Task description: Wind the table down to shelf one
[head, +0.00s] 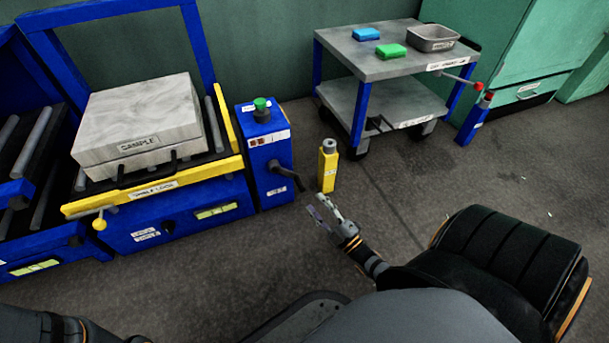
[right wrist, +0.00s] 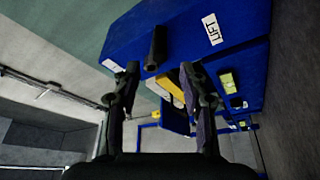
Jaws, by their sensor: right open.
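The lift table is a blue frame (head: 190,220) with a yellow front edge, at the left in the head view. A grey block labelled SAMPLE (head: 137,118) rests on its rollers. Beside it stands a blue post (head: 262,160) with a green button on top and a dark crank handle (head: 287,176) on its side. My right gripper (head: 322,208) is open and empty, just right of and below the crank. In the right wrist view the crank grip (right wrist: 155,48) shows ahead of the open fingers (right wrist: 160,72), near a LIFT label. My left gripper is out of view.
A short yellow post (head: 328,170) stands on the floor close behind my right gripper. A grey cart (head: 390,66) with a blue block, a green block and a metal tray stands at the back. Another blue roller frame (head: 40,245) is at far left. Floor at right is clear.

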